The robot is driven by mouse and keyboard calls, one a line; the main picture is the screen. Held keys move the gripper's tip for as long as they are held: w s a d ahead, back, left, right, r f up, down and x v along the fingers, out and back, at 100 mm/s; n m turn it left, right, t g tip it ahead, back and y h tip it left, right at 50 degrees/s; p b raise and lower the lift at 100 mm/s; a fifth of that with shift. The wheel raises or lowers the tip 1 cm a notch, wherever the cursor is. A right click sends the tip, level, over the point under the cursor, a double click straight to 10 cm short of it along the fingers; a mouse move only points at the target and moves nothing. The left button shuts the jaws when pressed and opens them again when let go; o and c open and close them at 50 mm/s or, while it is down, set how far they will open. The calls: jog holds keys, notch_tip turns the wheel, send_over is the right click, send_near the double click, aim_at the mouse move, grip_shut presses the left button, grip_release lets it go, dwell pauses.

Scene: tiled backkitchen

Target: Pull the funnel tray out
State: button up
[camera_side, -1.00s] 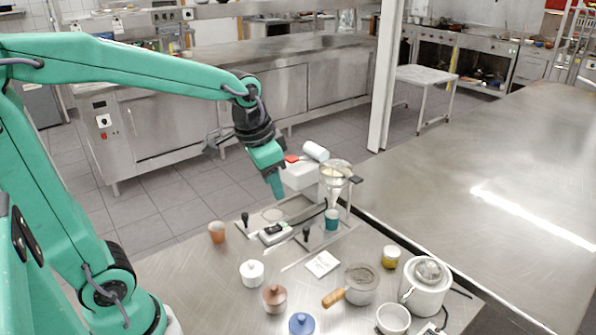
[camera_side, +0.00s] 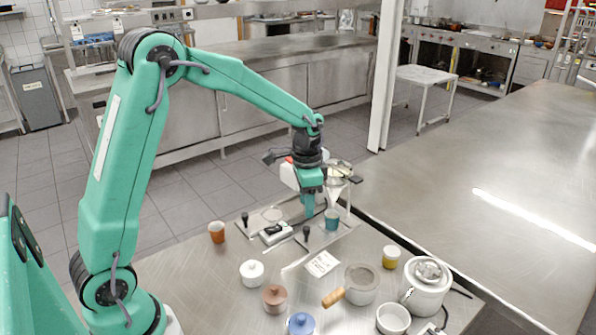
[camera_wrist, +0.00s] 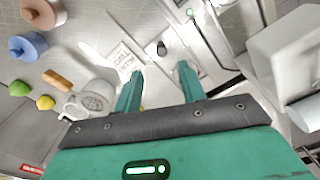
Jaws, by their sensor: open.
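The funnel (camera_side: 336,196) stands at the back of the bench on a stand, partly hidden behind my gripper. Below it is a flat metal funnel tray (camera_side: 318,241) with an upright black knob (camera_side: 306,232) at its front end. My gripper (camera_side: 309,214) points down, open and empty, just above the knob. In the wrist view the knob (camera_wrist: 161,48) appears beyond and between the fingertips (camera_wrist: 159,72), apart from both.
A second black knob (camera_side: 245,218) and a scale-like device (camera_side: 274,233) are to the left. A card (camera_side: 322,264) lies in front. Lidded jars (camera_side: 252,273), a handled pot (camera_side: 361,284) and a large white pot (camera_side: 426,284) crowd the front. An orange cup (camera_side: 217,231) stands left.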

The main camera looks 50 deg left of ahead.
aim_at(306, 228)
jog(key=shift+a+f, duration=0.15)
jog(key=shift+f, duration=3.8)
grip_shut()
